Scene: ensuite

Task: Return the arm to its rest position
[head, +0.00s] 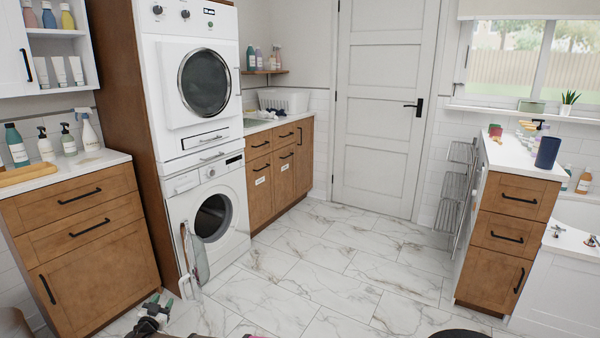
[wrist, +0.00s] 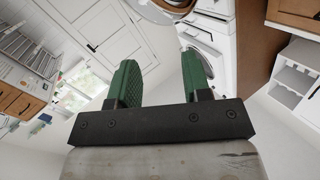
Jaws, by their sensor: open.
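My gripper (head: 160,301) shows low in the head view, at the bottom left, above the marble floor and in front of the washer. Its two green fingers stand well apart in the wrist view (wrist: 160,57). The gap between them is empty and they touch nothing. Most of my arm is outside the head view.
A stacked washer (head: 213,212) and dryer (head: 200,80) stand behind my gripper. A flat pale object (head: 193,260) leans near the washer front. Wooden drawer units (head: 85,235) stand at left and right (head: 505,238). The marble floor (head: 320,270) is clear in the middle.

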